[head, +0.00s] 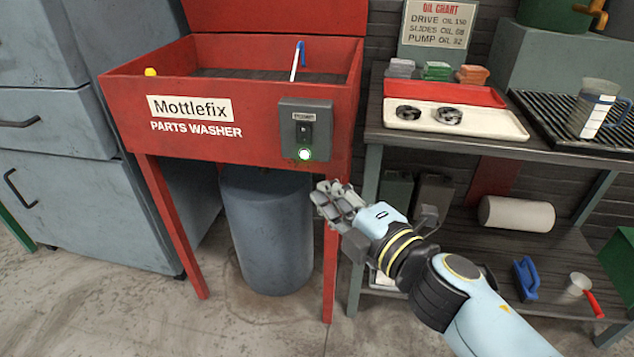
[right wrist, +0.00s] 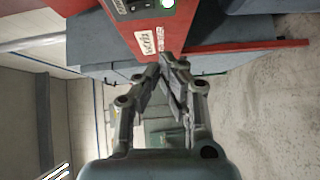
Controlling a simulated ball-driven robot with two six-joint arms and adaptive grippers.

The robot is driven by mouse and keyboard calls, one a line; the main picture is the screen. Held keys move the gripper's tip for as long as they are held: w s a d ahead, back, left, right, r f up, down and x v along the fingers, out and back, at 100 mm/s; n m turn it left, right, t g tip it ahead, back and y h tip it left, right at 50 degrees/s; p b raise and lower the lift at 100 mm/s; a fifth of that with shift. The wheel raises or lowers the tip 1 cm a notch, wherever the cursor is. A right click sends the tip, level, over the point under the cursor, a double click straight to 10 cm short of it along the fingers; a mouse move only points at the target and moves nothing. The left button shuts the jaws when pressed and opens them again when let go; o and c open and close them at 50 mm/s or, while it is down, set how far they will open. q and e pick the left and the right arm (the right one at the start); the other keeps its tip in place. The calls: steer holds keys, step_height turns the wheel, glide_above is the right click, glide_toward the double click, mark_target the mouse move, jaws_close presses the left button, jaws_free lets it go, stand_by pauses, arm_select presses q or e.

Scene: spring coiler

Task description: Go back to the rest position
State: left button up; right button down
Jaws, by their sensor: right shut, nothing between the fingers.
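My right gripper (head: 338,203) is shut and empty in the head view. It is in front of the red parts washer's (head: 262,131) right leg, below the grey switch box (head: 305,131). A green light glows on that box. In the right wrist view the shut fingers (right wrist: 168,68) point toward the red washer front (right wrist: 205,22), with nothing between them. Whether the fingers touch the washer I cannot tell, but they look apart from it. My left gripper is in neither view.
A grey drum (head: 266,230) stands under the washer. At right, a bench holds a white tray (head: 478,124) with two dark rings, and a measuring jug (head: 594,108). Bare floor (head: 130,315) lies in front.

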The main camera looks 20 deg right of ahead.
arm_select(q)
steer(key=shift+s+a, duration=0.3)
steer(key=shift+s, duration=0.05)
arm_select(e)
steer(key=shift+s, duration=0.25)
steer(key=s+d+f+m+g+h, duration=0.1)
steer(key=s+d+f+m+g, duration=0.3)
steer(key=f, duration=0.6)
steer(key=s+d+f+m+g+h, duration=0.1)
steer(key=s+f+m, duration=0.1)
steer(key=s+f, duration=0.7)
steer(key=s+d+f+m+g+h, duration=0.1)
steer(key=s+d+f+m+g, duration=0.15)
steer(key=f, duration=0.95)
steer(key=s+d+f+m+g, duration=0.1)
steer(key=s+f+m+g, duration=0.2)
steer(key=s, duration=0.7)
steer(key=s+d+f+m+g, duration=0.1)
steer(key=s+f+m+g, duration=0.2)
steer(key=s+f, duration=0.3)
steer(key=s+d+f+m+g+h, duration=0.1)
steer(key=s+f+m+g, duration=0.2)
steer(key=s, duration=1.1)
steer(key=shift+d+f+m, duration=0.4)
steer(key=shift+f+m, duration=0.4)
steer(key=shift+m, duration=0.15)
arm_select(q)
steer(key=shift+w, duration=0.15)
